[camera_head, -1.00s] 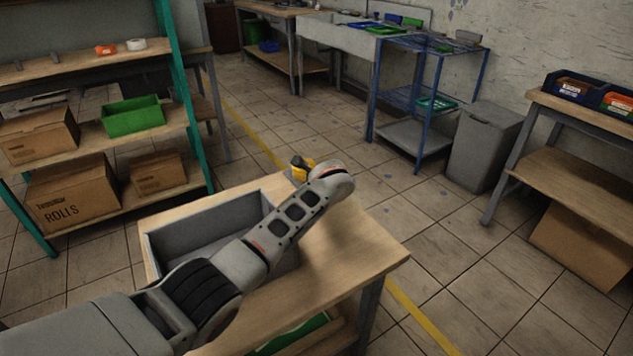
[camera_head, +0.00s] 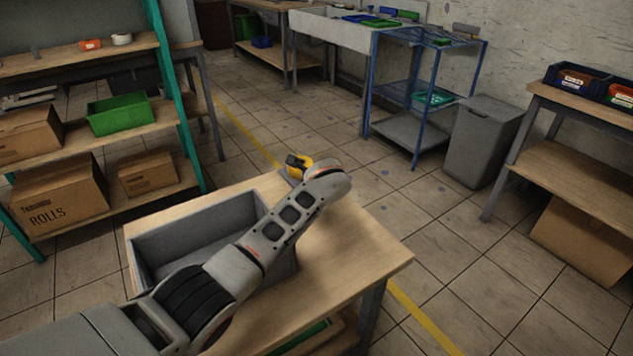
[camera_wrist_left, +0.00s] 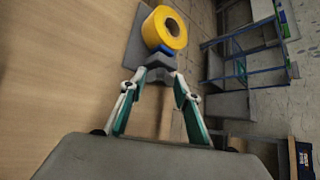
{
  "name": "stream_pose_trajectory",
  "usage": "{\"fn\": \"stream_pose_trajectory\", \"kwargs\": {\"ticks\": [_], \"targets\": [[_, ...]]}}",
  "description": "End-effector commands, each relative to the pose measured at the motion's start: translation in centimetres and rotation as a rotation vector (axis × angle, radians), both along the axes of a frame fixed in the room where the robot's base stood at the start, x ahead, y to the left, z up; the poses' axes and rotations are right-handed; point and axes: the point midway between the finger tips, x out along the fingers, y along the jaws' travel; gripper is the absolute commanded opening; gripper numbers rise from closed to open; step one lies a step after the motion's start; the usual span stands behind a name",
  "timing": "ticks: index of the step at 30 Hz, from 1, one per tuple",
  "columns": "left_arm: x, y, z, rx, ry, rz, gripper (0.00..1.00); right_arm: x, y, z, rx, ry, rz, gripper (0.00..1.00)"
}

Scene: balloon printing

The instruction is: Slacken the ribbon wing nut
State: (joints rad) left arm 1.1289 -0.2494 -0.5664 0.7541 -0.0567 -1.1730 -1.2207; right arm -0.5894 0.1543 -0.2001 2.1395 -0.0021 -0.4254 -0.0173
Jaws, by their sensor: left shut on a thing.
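A yellow ribbon roll (camera_wrist_left: 164,30) sits on a grey plate (camera_wrist_left: 136,42) in the left wrist view. A small blue part (camera_wrist_left: 156,53) shows below the roll. A grey block-like piece, which I take for the ribbon wing nut (camera_wrist_left: 154,62), is at my left fingertips. My left gripper (camera_wrist_left: 158,77) has its green-and-white fingers on either side of this piece and is shut on it. In the head view the yellow roll (camera_head: 299,166) shows at the table's far edge, partly behind my left wrist; the left fingers are hidden there. My right gripper is out of view.
A grey open bin (camera_head: 195,222) stands on the wooden table (camera_head: 350,247) beneath my left arm. A shelf with boxes and a green crate (camera_head: 119,114) is at the left. A blue rack (camera_head: 421,97) and grey waste bin (camera_head: 482,142) stand beyond clear floor.

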Motion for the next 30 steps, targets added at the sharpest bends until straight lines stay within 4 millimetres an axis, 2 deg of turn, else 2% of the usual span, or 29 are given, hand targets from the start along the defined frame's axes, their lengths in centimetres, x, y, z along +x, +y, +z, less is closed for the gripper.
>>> {"fn": "stream_pose_trajectory", "kwargs": {"ticks": [5,11,16,17,18,30], "targets": [[0.0,0.2,0.4,-0.067,-0.053,0.0,0.1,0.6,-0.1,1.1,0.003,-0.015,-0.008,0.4],[-0.1,0.1,0.0,-0.094,-0.067,-0.001,0.1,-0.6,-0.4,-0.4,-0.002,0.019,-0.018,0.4],[-0.1,0.1,-0.1,-0.093,-0.067,-0.001,0.1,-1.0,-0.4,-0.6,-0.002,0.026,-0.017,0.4],[-0.1,0.1,-0.1,-0.093,-0.067,-0.001,0.37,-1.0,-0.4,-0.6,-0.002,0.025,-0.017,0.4],[-0.1,0.1,-0.1,-0.093,-0.067,-0.001,0.39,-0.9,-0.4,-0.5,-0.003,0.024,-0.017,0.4],[-0.3,0.1,0.0,-0.093,-0.067,-0.001,0.39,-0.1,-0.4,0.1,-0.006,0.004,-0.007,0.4]]}}
